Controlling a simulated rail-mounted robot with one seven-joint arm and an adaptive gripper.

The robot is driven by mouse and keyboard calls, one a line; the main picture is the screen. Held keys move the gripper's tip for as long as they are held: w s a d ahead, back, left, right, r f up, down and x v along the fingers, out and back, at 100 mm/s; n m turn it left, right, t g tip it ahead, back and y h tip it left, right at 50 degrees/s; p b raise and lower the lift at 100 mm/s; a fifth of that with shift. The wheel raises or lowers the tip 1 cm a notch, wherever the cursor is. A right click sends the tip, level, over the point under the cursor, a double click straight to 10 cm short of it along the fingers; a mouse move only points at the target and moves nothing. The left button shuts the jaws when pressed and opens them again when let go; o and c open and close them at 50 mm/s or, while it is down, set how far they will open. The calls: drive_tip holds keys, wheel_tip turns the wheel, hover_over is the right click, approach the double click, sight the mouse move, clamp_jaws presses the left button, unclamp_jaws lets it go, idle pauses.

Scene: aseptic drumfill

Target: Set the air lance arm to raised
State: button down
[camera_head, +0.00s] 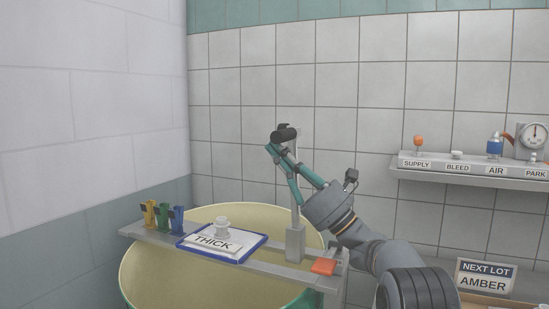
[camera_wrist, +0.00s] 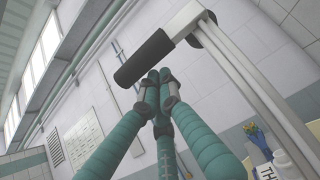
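The air lance arm appears to be the slim grey upright (camera_head: 296,190) on the bar across the drum, with a black grip (camera_head: 285,133) sticking out at its top. In the wrist view the black grip (camera_wrist: 145,58) joins a pale slotted post (camera_wrist: 245,70) that runs down to the right. My gripper (camera_head: 272,149) is just below the grip in the head view. Its teal fingers, also in the wrist view (camera_wrist: 159,80), come together at the tips right under the grip. They do not wrap around it; whether they touch it I cannot tell.
The cream drum (camera_head: 150,275) carries a crossbar with a blue-edged THICK board (camera_head: 222,243), an orange block (camera_head: 323,266) and coloured clips (camera_head: 162,215). A labelled wall shelf (camera_head: 470,172) with controls and a NEXT LOT AMBER sign (camera_head: 484,277) are at right.

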drive_tip(key=shift+d+f, duration=0.1)
drive_tip(key=shift+d, duration=0.05)
idle(0.4)
drive_tip(key=v, duration=1.1)
drive_tip(key=shift+s+d+f, duration=0.25)
